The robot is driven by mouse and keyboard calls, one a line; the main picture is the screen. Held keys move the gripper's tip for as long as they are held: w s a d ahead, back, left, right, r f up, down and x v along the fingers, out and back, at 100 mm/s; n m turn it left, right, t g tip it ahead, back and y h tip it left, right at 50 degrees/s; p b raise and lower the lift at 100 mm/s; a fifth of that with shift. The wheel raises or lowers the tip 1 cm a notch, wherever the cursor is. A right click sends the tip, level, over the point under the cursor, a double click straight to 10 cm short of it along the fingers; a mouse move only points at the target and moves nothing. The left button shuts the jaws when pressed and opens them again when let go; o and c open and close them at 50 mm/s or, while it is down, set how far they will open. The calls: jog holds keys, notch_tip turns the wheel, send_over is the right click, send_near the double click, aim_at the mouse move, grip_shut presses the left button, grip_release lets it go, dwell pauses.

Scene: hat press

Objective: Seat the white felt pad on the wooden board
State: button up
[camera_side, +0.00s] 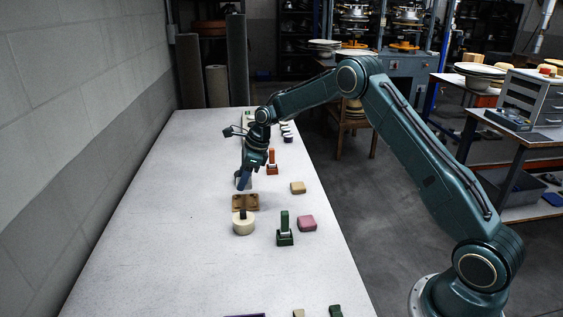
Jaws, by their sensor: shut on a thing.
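The wooden board (245,203) is a small brown block lying flat on the long pale table, near its middle. My gripper (242,187) points down just behind the board and above it, a little apart from it as far as I can tell. It is shut on a small pale piece (248,183), which looks like the white felt pad. Most of this piece is hidden by the blue-grey fingers, so its shape and tilt are unclear.
A cream round block (243,226) with a dark peg stands in front of the board. A green upright piece (285,229), a pink block (307,223), a tan block (298,187) and an orange piece (272,162) stand to the right. The table's left side is clear.

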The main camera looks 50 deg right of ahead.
aim_at(245, 202)
jog(key=shift+f, duration=2.3)
jog(key=shift+f, duration=0.6)
jog(key=o, duration=1)
jog(key=shift+o, duration=0.2)
jog(key=shift+r, duration=0.1)
jog(key=v, duration=1.3)
jog(key=shift+r, duration=0.3)
jog(key=shift+s+d, duration=0.1)
jog(key=shift+s, duration=0.05)
